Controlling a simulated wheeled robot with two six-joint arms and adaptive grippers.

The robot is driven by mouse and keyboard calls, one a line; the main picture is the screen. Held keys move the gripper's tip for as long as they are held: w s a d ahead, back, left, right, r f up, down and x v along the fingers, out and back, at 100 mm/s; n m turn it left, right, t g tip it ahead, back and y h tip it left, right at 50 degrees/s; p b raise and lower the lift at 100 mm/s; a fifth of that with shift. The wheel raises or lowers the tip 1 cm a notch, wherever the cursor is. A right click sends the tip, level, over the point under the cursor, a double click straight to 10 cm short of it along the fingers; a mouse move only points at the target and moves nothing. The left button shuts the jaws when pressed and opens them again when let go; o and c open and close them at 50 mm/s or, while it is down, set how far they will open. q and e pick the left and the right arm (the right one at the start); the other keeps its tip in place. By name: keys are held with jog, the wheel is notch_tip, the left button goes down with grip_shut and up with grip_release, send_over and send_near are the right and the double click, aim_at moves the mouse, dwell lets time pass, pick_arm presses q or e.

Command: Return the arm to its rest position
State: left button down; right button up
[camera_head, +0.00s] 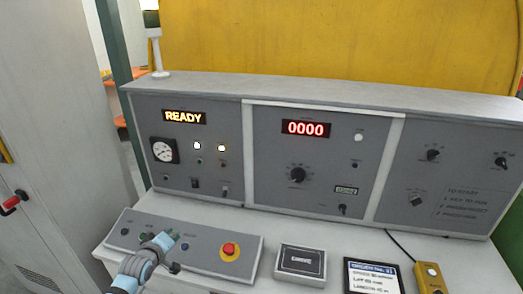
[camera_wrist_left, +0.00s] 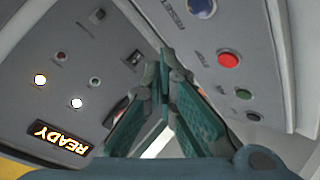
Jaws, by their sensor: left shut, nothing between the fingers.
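My left gripper (camera_head: 176,237) is over the sloped button panel (camera_head: 203,238) at the front left of the control console (camera_head: 320,88). In the left wrist view its two green fingers (camera_wrist_left: 170,62) come together at the tips, shut with nothing between them. The fingers point at the console, near the junction of the upright face and the button panel. I cannot tell whether the tips touch anything. My right gripper is in neither view.
The console shows a lit READY display (camera_head: 184,117) and a red 0000 display (camera_head: 306,128). A red mushroom button (camera_head: 229,249) sits right of my gripper. A dark box (camera_head: 300,262), a framed card (camera_head: 373,276) and a yellow pendant (camera_head: 431,283) lie on the desk. A grey cabinet (camera_head: 55,130) stands left.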

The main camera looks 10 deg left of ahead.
pick_arm(q)
jog(key=s+d+f+m+g+h, duration=0.2)
jog(key=s+d+f+m+g, duration=0.3)
jog(key=s+d, duration=0.65)
jog(key=s+d+r+m+g, duration=0.1)
jog(key=s+d+m+g, duration=0.2)
jog(key=s, duration=0.8)
jog(key=s+d+r+m, duration=0.1)
jog(key=s+d+m, duration=0.35)
jog(key=s, duration=0.65)
notch_tip(320, 180, down, 22)
jog(key=s+a+r+g+b, duration=0.1)
jog(key=a+g+b, duration=0.1)
jog(key=a+b, duration=0.1)
jog(key=s+f+g+b, duration=0.1)
jog(key=s+f+b, duration=0.1)
jog(key=s+f, duration=1.2)
notch_tip(320, 180, down, 3)
jog(key=shift+s+a+r+b, duration=0.2)
jog(key=shift+s+b, duration=0.15)
jog(key=shift+b, duration=0.05)
